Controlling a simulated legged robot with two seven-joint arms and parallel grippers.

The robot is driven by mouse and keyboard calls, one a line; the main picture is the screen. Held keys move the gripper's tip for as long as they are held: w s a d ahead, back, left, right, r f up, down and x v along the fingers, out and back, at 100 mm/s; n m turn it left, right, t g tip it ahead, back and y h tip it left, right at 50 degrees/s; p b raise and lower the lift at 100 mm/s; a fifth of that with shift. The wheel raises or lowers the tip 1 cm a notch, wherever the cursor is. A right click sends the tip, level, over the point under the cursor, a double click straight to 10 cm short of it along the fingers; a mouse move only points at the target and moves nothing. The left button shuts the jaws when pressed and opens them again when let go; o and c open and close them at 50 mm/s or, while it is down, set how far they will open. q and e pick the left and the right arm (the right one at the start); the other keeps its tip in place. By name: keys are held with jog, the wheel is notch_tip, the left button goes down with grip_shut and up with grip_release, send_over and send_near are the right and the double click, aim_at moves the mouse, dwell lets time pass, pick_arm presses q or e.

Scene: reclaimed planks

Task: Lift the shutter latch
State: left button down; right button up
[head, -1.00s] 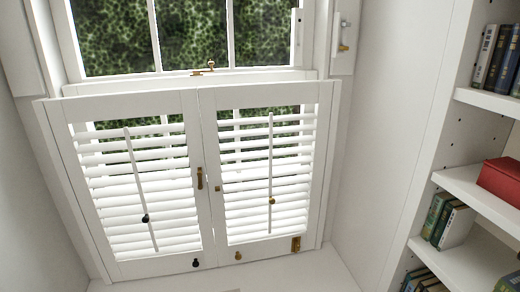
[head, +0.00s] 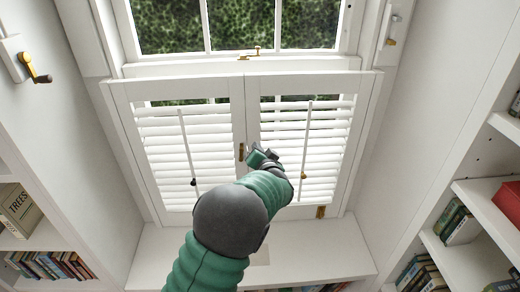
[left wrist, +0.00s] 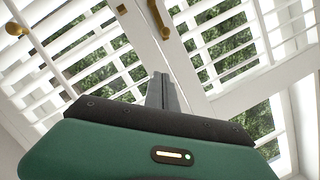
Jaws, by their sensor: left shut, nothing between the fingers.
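A pair of white louvred shutters (head: 196,95) stands closed below the window. The brass shutter latch (head: 241,151) is a narrow upright piece on the left shutter's inner stile, beside the seam. It also shows in the left wrist view (left wrist: 158,18), at the top, next to a small square brass plate (left wrist: 121,10) on the other stile. My left gripper (head: 254,150) is just right of the latch in the head view, hiding part of the right shutter's stile. In the left wrist view its fingers (left wrist: 161,76) are together and empty, with a visible gap to the latch. My right gripper is out of view.
A brass crank (head: 36,73) is on the left wall. A brass bolt (head: 320,211) sits at the right shutter's lower edge. A tilt rod (head: 305,140) runs down the right louvres. Bookshelves (head: 495,190) flank both sides. The sill (head: 330,235) is largely clear.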

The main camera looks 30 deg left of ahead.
pick_arm(q)
jog(key=p+x, duration=0.1)
jog(key=x, duration=0.5)
jog(key=shift+w+a, duration=0.1)
jog(key=shift+a, duration=0.05)
jog(key=f, duration=0.1)
jog(key=s+a+f, duration=0.1)
jog(key=a+f, duration=0.1)
jog(key=shift+s+p, duration=0.35)
